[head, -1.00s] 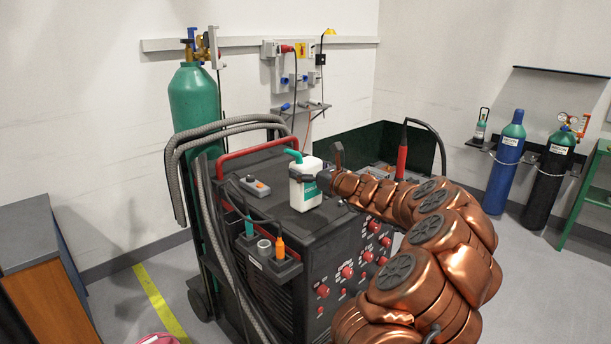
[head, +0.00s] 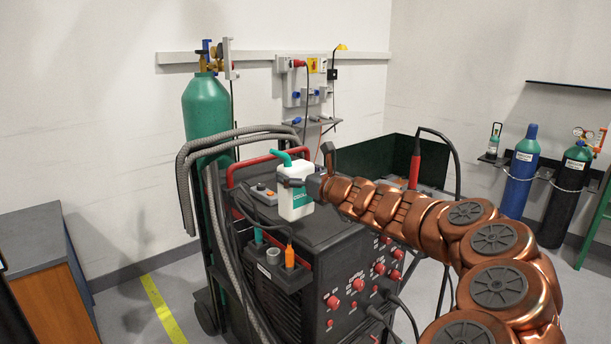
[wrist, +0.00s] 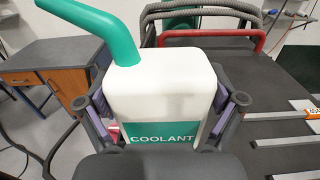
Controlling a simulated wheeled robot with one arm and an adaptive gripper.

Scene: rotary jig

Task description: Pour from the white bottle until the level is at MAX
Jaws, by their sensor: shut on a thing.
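The white bottle (head: 295,200) has a green bent spout and a green label; in the wrist view the bottle (wrist: 160,88) fills the middle and its label reads COOLANT. My gripper (head: 298,182) is shut on the bottle; in the wrist view its fingers (wrist: 160,112) press both sides. The bottle is upright over the top of the black welding machine (head: 335,230), its spout pointing left. I cannot tell whether its base touches the machine top. No MAX mark or liquid level can be made out in these views.
A green gas cylinder (head: 207,110) and grey hoses (head: 187,185) stand at the machine's left side. A red handle bar (head: 250,165) runs along its back. A wooden cabinet (head: 45,262) is at the far left.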

